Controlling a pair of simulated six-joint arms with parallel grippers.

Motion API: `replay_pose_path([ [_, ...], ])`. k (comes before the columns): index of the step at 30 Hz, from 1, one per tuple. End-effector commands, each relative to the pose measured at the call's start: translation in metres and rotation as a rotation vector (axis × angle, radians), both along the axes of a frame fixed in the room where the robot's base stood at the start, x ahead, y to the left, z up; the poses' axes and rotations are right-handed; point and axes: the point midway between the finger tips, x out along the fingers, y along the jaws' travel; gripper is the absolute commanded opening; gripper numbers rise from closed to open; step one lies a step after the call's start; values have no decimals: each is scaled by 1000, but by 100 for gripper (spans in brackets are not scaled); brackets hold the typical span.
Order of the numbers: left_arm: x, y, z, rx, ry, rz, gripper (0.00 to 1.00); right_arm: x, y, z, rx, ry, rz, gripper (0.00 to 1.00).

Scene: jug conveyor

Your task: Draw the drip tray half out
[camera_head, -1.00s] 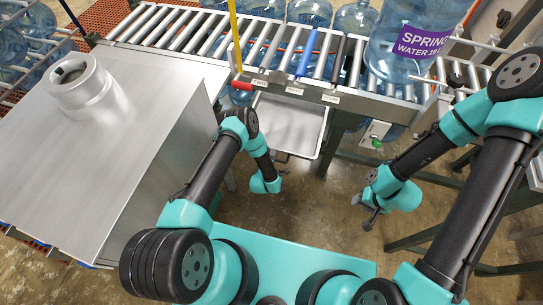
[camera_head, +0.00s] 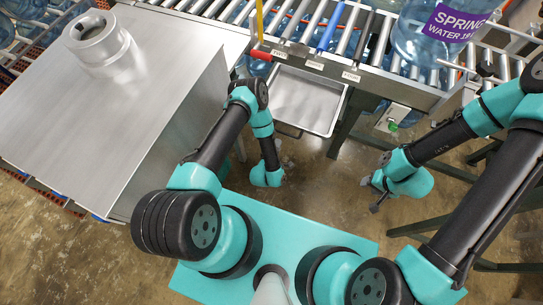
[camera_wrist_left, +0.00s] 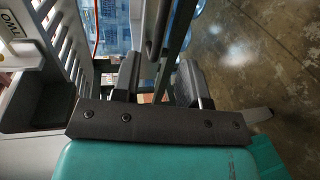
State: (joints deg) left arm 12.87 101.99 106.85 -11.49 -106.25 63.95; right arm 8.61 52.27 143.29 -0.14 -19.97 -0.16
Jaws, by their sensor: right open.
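The drip tray (camera_head: 305,100) is a shallow grey metal pan below the front edge of the roller conveyor in the head view. My left gripper (camera_head: 288,163) is low in front of the tray's near edge, and its fingers are small and partly hidden by the wrist in that view. In the left wrist view my left gripper (camera_wrist_left: 158,85) has its two dark fingers apart. A grey metal bar (camera_wrist_left: 158,30) runs between or beyond them; I cannot tell whether it is part of the tray or whether they touch it. My right gripper (camera_head: 376,196) is open and empty over the floor.
The conveyor rollers (camera_head: 345,42) carry a large blue water jug (camera_head: 425,45) with a purple label. A big metal cabinet (camera_head: 120,120) fills the left. A conveyor leg (camera_head: 345,130) stands right of the tray.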

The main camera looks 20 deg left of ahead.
Motion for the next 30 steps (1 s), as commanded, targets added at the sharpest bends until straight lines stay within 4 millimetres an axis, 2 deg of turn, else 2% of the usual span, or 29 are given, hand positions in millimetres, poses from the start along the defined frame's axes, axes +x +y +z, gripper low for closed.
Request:
replay_pose_path([
  [6,-40,2,8,-2,4,0,40,0,0,0,0,0,0,43],
  [12,-60,3,12,-1,4,-2,40,0,0,0,0,0,0,43],
  [30,-61,3,14,3,6,-5,40,0,0,0,0,0,0,43],
])
